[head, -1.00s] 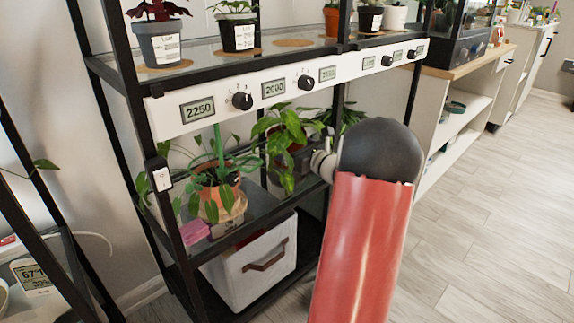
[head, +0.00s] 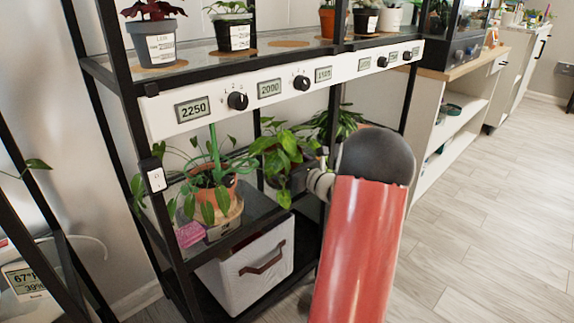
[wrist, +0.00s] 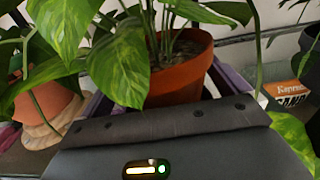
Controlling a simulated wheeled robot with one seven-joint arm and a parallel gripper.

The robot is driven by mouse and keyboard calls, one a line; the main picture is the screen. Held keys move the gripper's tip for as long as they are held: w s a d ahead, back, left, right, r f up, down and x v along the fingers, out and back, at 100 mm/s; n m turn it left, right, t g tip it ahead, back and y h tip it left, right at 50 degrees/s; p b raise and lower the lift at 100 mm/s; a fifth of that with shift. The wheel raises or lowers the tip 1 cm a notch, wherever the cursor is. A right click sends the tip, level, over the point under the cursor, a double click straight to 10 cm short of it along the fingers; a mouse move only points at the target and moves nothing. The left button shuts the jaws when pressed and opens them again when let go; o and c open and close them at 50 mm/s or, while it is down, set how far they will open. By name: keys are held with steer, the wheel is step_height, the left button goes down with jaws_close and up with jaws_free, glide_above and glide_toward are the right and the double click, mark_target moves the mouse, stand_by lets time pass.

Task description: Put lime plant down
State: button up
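The lime plant, with broad green mottled leaves in a terracotta pot (wrist: 180,78), fills the middle of the wrist view. In the head view its leaves (head: 283,152) hang over the lower shelf (head: 225,238), right of another potted plant. My gripper (wrist: 178,85) has purple fingers on both sides of the pot and appears shut on it. The plant looks upright. The pot's base is hidden behind the gripper body, so I cannot tell whether it touches the shelf. In the head view my arm hides part of the gripper.
A leafy plant in a terracotta pot (head: 213,193) stands left on the lower shelf, beside a pink block (head: 190,235). A white bin (head: 250,268) sits below. A light bar (head: 285,90) with dials runs overhead. An orange-and-white box (wrist: 288,93) is at the wrist view's right.

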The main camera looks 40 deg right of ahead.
steer(key=shift+r, duration=0.2)
steer(key=s, duration=1.2)
steer(key=shift+d+p, duration=0.3)
steer(key=shift+d, duration=0.15)
steer(key=shift+f, duration=0.1)
